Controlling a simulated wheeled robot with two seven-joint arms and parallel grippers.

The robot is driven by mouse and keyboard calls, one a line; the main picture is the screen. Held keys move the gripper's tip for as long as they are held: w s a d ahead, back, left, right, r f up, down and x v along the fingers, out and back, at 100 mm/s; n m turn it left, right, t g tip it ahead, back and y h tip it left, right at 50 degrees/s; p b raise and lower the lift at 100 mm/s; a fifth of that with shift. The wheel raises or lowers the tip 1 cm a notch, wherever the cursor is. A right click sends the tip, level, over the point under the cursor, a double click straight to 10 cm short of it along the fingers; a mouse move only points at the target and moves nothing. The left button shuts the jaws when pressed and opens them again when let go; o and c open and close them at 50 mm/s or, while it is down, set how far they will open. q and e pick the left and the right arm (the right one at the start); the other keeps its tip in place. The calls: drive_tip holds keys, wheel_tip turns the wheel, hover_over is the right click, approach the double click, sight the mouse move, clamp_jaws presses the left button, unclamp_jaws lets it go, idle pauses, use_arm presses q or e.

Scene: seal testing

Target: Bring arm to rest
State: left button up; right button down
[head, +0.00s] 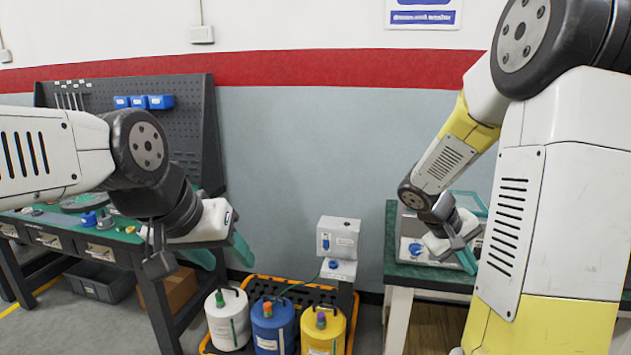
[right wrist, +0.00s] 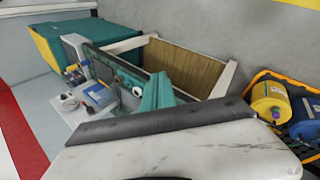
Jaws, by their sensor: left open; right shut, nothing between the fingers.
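My left gripper (head: 222,254) hangs in the air at the right end of the left workbench (head: 75,238) in the head view. Its teal fingers are apart, with nothing seen between them. My right gripper (head: 467,260) is over the right table (head: 400,273), in front of a grey testing box (head: 411,248) with a blue knob. Its teal fingers point down and are shut and empty. In the right wrist view the teal fingers (right wrist: 165,92) show above my wrist housing. The right gripper hides part of the box, and I cannot tell whether they touch.
White, blue and yellow canisters (head: 322,330) stand on a black and orange pallet (head: 257,285) between the tables. A small grey device (head: 338,238) stands behind them. A pegboard (head: 185,125) rises behind the left workbench. A dark crate (head: 100,283) and a cardboard box (head: 178,290) lie beneath it.

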drive_tip(key=s+a+r+t+y, duration=0.2)
drive_tip(key=s+a+r+y, duration=0.2)
drive_tip(key=a, duration=0.6)
drive_tip(key=s+a+r+m+t+y, duration=0.1)
drive_tip(key=s+a+r+t+y, duration=0.2)
drive_tip(key=s+a+r+y, duration=0.2)
drive_tip(key=s+a+r, duration=0.3)
drive_tip(key=s+a, duration=0.2)
drive_tip(key=shift+r+y, duration=0.2)
drive_tip(key=shift+y, duration=0.1)
